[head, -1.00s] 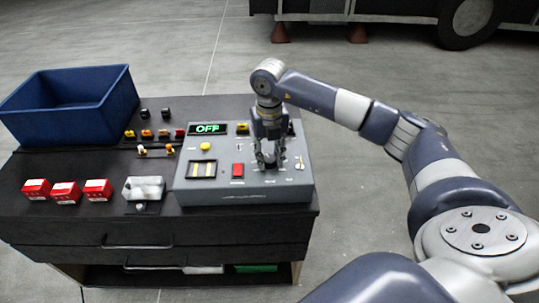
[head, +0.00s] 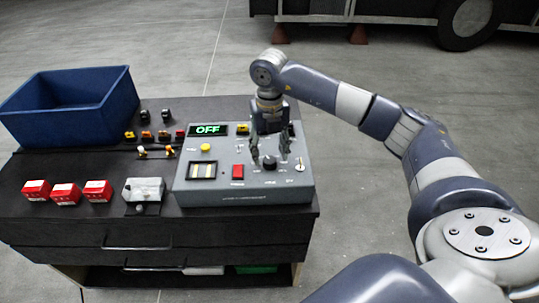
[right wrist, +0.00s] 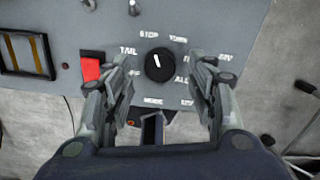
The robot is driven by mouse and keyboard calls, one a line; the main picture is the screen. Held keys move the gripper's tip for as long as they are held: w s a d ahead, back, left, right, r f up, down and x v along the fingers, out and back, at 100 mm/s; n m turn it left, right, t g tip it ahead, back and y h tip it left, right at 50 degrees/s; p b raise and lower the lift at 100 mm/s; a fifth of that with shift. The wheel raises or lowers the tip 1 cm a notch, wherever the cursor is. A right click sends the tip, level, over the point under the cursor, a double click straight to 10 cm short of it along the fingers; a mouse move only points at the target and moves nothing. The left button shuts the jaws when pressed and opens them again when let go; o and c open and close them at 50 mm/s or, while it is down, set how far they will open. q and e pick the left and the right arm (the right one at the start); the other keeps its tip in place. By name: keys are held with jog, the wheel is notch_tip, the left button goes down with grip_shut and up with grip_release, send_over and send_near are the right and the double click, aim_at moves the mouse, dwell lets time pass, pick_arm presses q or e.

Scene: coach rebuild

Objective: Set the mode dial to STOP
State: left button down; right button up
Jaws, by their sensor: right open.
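The mode dial (right wrist: 160,65) is a round black knob on the grey control panel. Its white mark points up and slightly left, toward the STOP label (right wrist: 149,35); the MODE label (right wrist: 153,101) is below it. The dial also shows in the head view (head: 269,163). My right gripper (head: 269,152) is open above the dial, its fingers apart on either side and not touching it in the right wrist view. The fingers cover parts of some labels. The panel's display (head: 208,130) reads OFF in green. My left gripper is out of view.
On the panel are a red switch (head: 238,172), a yellow button (head: 206,147) and a key-like switch (head: 300,164). A blue bin (head: 70,105), red boxes (head: 67,192) and small parts share the dark bench (head: 110,225). The floor right of the bench is clear.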

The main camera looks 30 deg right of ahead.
aim_at(269, 160)
notch_tip(269, 160, up, 10)
jog(key=shift+f, duration=0.15)
